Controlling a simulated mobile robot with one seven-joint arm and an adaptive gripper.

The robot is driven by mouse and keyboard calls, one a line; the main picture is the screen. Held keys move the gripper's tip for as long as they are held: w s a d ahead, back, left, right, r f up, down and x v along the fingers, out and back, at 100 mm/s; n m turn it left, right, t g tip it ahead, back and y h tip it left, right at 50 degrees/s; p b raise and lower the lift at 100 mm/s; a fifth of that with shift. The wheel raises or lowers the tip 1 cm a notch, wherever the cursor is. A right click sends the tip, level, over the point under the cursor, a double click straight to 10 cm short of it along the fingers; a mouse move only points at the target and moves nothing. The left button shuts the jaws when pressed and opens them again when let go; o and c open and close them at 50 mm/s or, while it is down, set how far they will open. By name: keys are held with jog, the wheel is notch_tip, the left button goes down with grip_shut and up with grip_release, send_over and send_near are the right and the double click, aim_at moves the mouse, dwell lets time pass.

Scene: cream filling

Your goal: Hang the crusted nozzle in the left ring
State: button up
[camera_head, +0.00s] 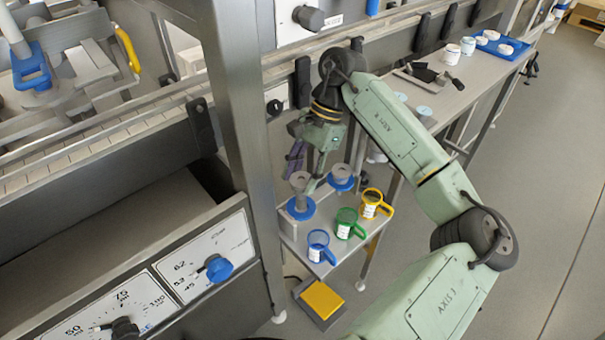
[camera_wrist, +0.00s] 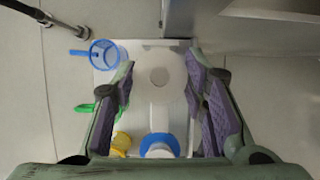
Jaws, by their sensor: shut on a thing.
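My gripper (camera_head: 297,155) points down above the small stand in the head view. In the wrist view its purple-padded fingers (camera_wrist: 160,95) are shut on a pale grey nozzle (camera_wrist: 158,80), seen from above. The nozzle also shows in the head view (camera_head: 300,182), upright over the left blue ring (camera_head: 297,212); I cannot tell whether it is seated there. The nozzle hides the left ring in the wrist view. The right blue ring (camera_head: 342,185) has another grey piece in it and also shows in the wrist view (camera_wrist: 160,140). Crust cannot be made out on either piece.
Blue (camera_head: 318,246), green (camera_head: 347,223) and yellow (camera_head: 374,203) handled cups stand along the stand's front. A metal post (camera_head: 240,140) rises close on the left. A yellow-topped box (camera_head: 321,299) is below. A long bench (camera_head: 440,105) with tools runs behind.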

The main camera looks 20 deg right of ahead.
aim_at(302, 193)
jog(key=shift+f+b, duration=3)
jog(key=shift+b, duration=0.25)
dwell(0.5)
jog(key=o, duration=1.4)
jog(key=o, duration=0.5)
jog(key=shift+c, duration=0.2)
jog(key=shift+r, duration=0.15)
jog(key=shift+r+p, duration=1.25)
jog(key=shift+r, duration=2.15)
